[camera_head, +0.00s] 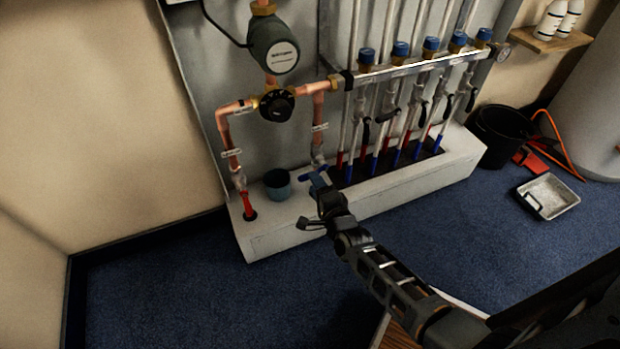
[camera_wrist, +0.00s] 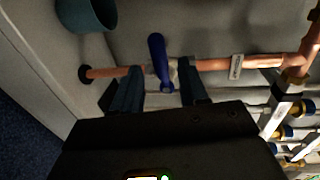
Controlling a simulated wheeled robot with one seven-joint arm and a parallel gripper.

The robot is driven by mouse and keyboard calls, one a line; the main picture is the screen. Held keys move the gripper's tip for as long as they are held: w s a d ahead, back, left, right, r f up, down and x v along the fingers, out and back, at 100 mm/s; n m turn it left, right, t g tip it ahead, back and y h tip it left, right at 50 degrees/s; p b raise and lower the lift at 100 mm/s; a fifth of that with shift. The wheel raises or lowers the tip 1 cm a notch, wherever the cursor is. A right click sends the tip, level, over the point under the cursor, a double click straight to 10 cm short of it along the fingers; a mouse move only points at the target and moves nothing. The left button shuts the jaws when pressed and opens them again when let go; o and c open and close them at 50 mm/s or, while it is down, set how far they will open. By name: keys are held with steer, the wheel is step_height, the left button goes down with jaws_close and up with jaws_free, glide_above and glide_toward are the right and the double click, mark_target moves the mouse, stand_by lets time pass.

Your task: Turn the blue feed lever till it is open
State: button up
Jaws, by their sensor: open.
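The blue feed lever (camera_wrist: 158,58) sits on a valve in a copper pipe (camera_wrist: 212,65). In the wrist view it lies across the pipe, roughly at right angles to it. My gripper (camera_wrist: 160,88) is open, one finger on each side of the lever, with visible gaps on both sides. I cannot tell whether the fingers reach as deep as the lever. In the head view the lever (camera_head: 315,177) shows low on the pipe above the white plinth, right at the tip of my gripper (camera_head: 322,190), which partly hides it.
A blue-grey cup (camera_head: 277,184) stands on the white plinth (camera_head: 365,199) left of the lever. A black round dial (camera_head: 277,105) and a pump (camera_head: 274,45) are above. Several pipes with dark levers (camera_head: 420,108) stand to the right. A black bucket (camera_head: 503,135) and a tray (camera_head: 548,196) are further right.

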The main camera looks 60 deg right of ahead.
steer(key=shift+b+x, duration=0.6)
steer(key=shift+x, duration=1.75)
jaws_close()
